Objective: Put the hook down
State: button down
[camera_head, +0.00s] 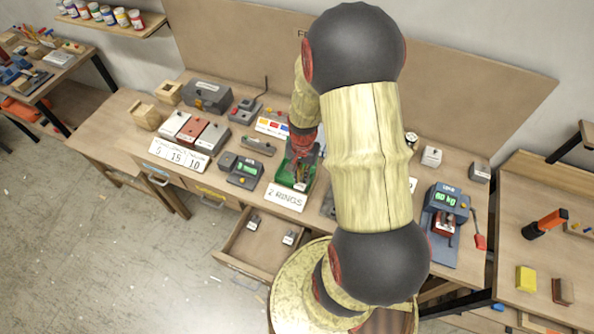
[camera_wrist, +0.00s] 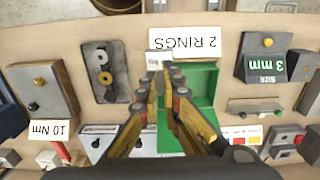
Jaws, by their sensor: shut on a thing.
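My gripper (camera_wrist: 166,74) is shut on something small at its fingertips. A small pale block shows at the tips in the wrist view, but I cannot make out a hook shape. The tips are over the edge of an open green tray (camera_wrist: 202,84), near its white "2 RINGS" sign (camera_wrist: 185,42). In the head view my gripper (camera_head: 300,168) points down over the green tray (camera_head: 283,180), and my arm hides part of the bench around it. I cannot tell whether the held thing touches the tray.
A grey plate with ring shapes (camera_wrist: 105,72) lies beside the tray. A "3 mm" device (camera_wrist: 265,58) and a "10 Nm" box (camera_wrist: 42,88) stand to either side. An open drawer (camera_head: 262,243) holding small items juts out below the bench front.

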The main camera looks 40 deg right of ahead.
jog(key=w+d+f, duration=0.1)
jog(key=w+f, duration=0.1)
jog(key=w+d+f, duration=0.2)
jog(key=w+f, duration=0.1)
jog(key=w+d+f, duration=0.2)
jog(key=w+f, duration=0.1)
jog(key=shift+w+p, duration=0.1)
jog(key=shift+p, duration=0.25)
notch_tip(320, 180, down, 3)
jog(key=shift+w+f+p, duration=0.1)
jog(key=shift+p, duration=0.2)
jog(key=shift+f, duration=0.1)
jog(key=c, duration=2.4)
grip_release()
jog(key=o, duration=0.4)
